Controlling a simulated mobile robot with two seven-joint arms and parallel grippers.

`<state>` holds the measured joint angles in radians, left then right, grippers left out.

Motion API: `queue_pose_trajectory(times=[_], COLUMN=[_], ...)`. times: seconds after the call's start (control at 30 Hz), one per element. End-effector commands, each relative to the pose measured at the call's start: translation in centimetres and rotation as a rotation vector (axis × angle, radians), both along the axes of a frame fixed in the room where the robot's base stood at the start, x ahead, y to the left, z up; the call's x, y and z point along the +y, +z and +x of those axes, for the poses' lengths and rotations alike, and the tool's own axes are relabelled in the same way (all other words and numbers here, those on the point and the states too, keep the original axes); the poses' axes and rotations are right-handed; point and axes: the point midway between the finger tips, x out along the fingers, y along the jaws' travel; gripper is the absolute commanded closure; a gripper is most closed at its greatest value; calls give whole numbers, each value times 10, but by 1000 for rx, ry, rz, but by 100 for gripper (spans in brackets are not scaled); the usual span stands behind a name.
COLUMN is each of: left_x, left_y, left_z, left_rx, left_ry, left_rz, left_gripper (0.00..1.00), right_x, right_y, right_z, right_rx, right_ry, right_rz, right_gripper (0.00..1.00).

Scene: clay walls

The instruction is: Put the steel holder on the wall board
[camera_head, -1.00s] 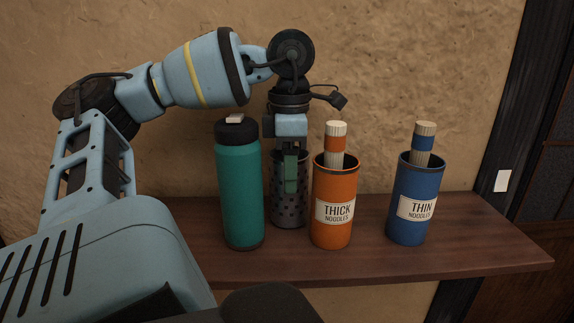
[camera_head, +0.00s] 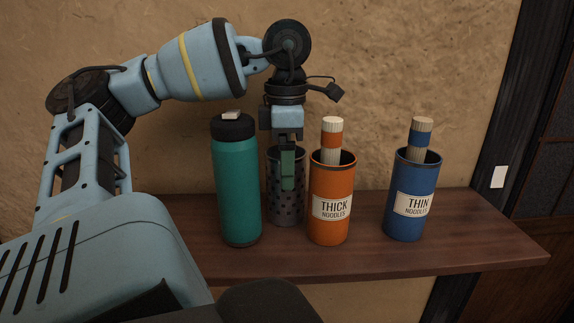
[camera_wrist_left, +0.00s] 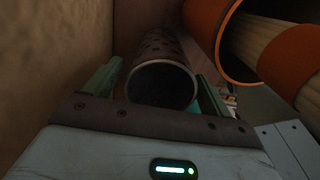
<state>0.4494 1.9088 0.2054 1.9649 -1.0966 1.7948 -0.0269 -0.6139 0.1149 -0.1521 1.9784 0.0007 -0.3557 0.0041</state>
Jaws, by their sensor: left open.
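The steel holder (camera_head: 287,210) is a grey perforated cylinder, standing upright on the brown wall board (camera_head: 440,262) near the wall. It is between the green bottle and the orange can. My left gripper (camera_head: 287,178) reaches down over it from above, open. One green finger shows in front of the holder; the other is hidden behind it. In the left wrist view, the holder's dark open mouth (camera_wrist_left: 163,84) lies between the two green fingers, with a gap visible on the left side. Contact on the right side is hard to tell. My right gripper is not in view.
A green bottle (camera_head: 236,190) stands close left of the holder. The orange thick-noodle can (camera_head: 332,228) stands close right, and the blue thin-noodle can (camera_head: 405,228) farther right. The clay wall (camera_head: 420,60) is close behind. The board's right end is bare.

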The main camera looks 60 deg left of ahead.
Motion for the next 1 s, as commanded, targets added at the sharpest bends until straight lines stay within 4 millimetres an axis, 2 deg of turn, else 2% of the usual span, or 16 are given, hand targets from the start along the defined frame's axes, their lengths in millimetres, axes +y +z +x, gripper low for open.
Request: queue_pose_trajectory(times=[0.27, 0.5, 0.7, 1.0], left_x=[0, 0, 0, 0], left_y=[51, 93, 109, 112], left_z=[2, 1, 1, 0], left_rx=[2, 1, 1, 1], left_ry=[3, 3, 0, -1], left_rz=[3, 2, 0, 0], left_gripper=[16, 16, 16, 16], right_x=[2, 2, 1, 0], right_y=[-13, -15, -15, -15], right_z=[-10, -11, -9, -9], right_rx=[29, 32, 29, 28], right_ry=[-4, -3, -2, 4], right_rz=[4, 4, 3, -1], right_gripper=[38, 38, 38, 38])
